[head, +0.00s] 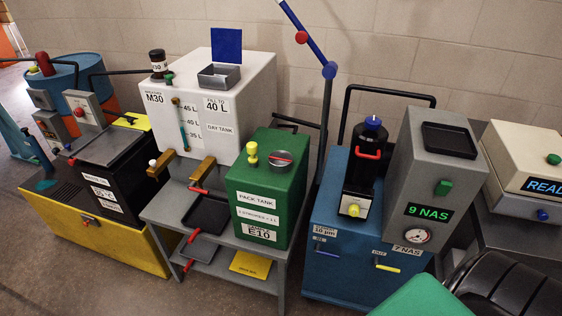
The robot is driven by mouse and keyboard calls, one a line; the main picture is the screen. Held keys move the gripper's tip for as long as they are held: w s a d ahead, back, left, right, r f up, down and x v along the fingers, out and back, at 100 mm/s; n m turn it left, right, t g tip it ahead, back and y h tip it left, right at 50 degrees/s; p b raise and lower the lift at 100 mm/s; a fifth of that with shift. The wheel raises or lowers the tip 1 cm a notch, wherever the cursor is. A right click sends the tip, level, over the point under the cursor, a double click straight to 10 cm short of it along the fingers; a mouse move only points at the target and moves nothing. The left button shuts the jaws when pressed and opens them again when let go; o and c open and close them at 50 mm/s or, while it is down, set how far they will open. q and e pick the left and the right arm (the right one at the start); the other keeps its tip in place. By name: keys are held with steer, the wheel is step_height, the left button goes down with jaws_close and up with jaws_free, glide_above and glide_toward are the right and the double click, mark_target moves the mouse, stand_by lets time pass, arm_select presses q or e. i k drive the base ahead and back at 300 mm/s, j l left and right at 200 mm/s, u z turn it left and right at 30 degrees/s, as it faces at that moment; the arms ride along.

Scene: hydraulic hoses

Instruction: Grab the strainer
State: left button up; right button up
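No thing in the head view is labelled as a strainer. A small grey open-topped box (218,77) sits on top of the white day tank (225,117), in front of a raised blue flap (227,46). I cannot tell whether this box is the strainer or holds it; its inside is too small to make out. Neither of my grippers is in view.
A green pack tank (265,185) stands on a grey stand (165,212) with dark trays. A blue cart (340,245) with a black loop handle is right of it. A yellow-based black unit (110,165) is left. A blue jointed pole (303,38) rises behind.

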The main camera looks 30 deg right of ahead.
mark_target(280, 162)
steer(key=i+j+z, duration=0.25)
steer(key=i, duration=0.3)
steer(key=i+j+z, duration=0.3)
steer(key=i, duration=0.25)
steer(key=j, duration=0.1)
